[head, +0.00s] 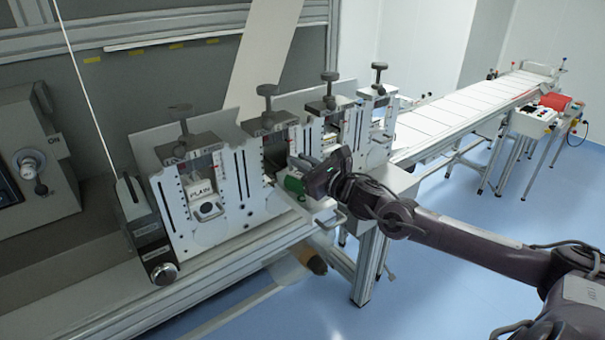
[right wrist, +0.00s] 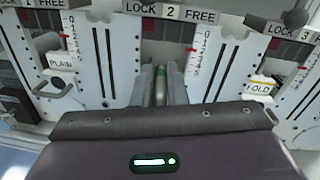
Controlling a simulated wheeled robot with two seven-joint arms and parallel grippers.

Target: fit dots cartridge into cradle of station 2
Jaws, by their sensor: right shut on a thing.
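My right gripper (head: 306,170) is shut on a cartridge with a green part (head: 293,184), in front of station 2. In the right wrist view its two fingers (right wrist: 161,88) close around a narrow greenish piece (right wrist: 160,72); the gripper body hides the rest. No dots label is readable. Station 2 (head: 246,172) is the second from the left; its lock plate (right wrist: 170,12) reads LOCK 2 FREE. Its cradle opening (head: 274,150) lies just behind the cartridge and looks dark. I cannot tell whether the cartridge touches the cradle. My left gripper is not in view.
Station 1 at left holds a PLAIN cartridge (head: 205,197). Station 3 at right holds a cartridge labelled FOLD (right wrist: 259,87). White side plates with slots flank the opening. Clamp knobs (head: 267,92) rise above the stations. A conveyor (head: 450,115) runs off to the right.

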